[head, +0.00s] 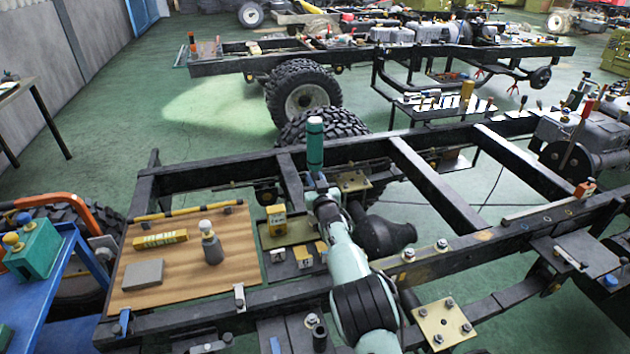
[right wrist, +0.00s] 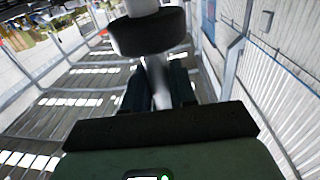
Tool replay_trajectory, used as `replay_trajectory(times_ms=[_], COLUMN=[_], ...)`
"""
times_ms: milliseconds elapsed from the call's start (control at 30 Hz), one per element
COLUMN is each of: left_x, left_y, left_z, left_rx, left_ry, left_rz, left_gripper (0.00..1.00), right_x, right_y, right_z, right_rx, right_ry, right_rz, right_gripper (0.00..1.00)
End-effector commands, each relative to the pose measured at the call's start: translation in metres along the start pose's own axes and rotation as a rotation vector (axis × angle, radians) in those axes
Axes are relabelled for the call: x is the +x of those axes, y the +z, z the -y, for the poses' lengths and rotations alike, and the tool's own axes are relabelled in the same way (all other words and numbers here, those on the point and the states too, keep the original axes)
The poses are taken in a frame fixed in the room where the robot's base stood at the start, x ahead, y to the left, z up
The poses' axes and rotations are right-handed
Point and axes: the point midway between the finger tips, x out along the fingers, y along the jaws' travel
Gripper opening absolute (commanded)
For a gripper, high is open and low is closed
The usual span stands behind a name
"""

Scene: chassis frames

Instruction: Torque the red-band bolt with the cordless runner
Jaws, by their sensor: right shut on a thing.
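My right arm comes in from the bottom middle of the head view, over the near chassis frame (head: 250,308). My right gripper (head: 321,186) is at its far end, small and partly hidden. A green upright cylinder with a pale band (head: 314,148) rises there; it appears to be the cordless runner. In the right wrist view my right gripper (right wrist: 160,88) is shut on a pale shaft below a thick dark disc (right wrist: 148,33). Bolts stand on the near rail (head: 408,255) and on a pale plate (head: 446,322). I cannot make out a red band on any bolt. My left gripper is out of view.
A blue cart (head: 50,290) stands at far left. Crossbeams (head: 435,185) span the frame.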

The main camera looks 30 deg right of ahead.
Motion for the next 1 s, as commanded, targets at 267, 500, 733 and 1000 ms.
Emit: replay_trajectory(times_ms=[267,500,733,1000], left_x=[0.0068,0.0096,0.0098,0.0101], left_y=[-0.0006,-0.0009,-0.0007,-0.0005], left_z=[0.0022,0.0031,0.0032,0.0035], left_rx=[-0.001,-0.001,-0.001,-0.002], left_ry=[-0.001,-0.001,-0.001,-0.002], left_rz=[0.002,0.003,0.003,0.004], left_gripper=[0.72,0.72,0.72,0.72], right_x=[0.0003,0.0004,0.0004,0.0003], right_y=[0.0009,0.0032,0.0028,0.0031], right_z=[-0.0001,0.0,0.0,0.0], right_rx=[0.002,0.002,0.002,0.001], right_ry=[-0.001,-0.001,-0.001,-0.001], right_rz=[-0.01,-0.01,-0.01,-0.01], right_gripper=[0.0,0.0,0.0,0.0])
